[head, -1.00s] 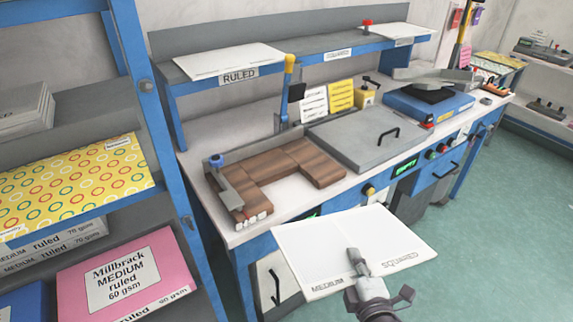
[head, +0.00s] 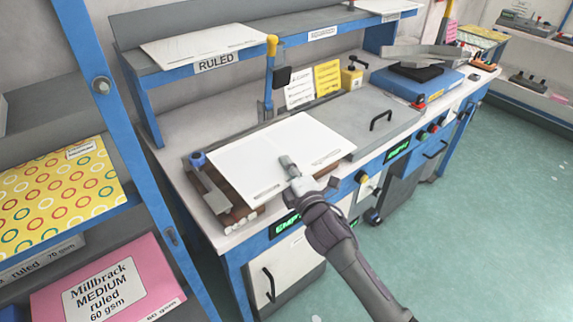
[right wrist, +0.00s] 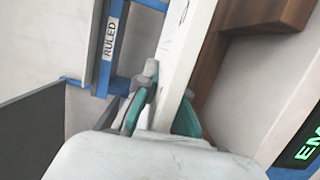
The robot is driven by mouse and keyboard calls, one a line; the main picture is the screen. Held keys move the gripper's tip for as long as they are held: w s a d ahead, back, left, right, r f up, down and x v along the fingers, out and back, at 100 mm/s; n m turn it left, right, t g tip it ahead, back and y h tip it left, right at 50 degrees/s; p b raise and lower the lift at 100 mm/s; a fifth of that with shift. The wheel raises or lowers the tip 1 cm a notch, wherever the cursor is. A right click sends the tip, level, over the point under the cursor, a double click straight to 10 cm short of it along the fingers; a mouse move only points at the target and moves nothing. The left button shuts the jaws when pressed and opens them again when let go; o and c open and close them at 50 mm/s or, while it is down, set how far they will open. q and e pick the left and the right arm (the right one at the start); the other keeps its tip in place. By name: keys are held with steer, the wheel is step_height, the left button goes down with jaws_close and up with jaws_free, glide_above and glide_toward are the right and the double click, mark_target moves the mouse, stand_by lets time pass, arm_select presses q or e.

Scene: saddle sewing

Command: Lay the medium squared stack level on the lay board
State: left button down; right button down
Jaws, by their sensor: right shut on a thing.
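The white medium squared stack (head: 270,150) is held over the wooden lay board (head: 238,219) on the bench in the head view, hiding most of it. My right gripper (head: 291,170) is shut on the front edge of the stack. In the right wrist view the stack (right wrist: 183,65) stands edge-on between its teal pads, with the brown board (right wrist: 265,14) beside it. A gap shows between stack and board there; in the head view I cannot tell the height. My left gripper is not in view.
A grey clamp arm with a blue knob (head: 198,160) stands at the board's left edge. A grey lid with a black handle (head: 381,120) lies to the right. A shelf with a RULED stack (head: 200,42) is behind. A blue shelf post (head: 105,110) rises at left.

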steer(key=shift+r, duration=0.1)
step_height(320, 180, down, 8)
steer(key=b, duration=0.6)
steer(key=shift+r, duration=0.2)
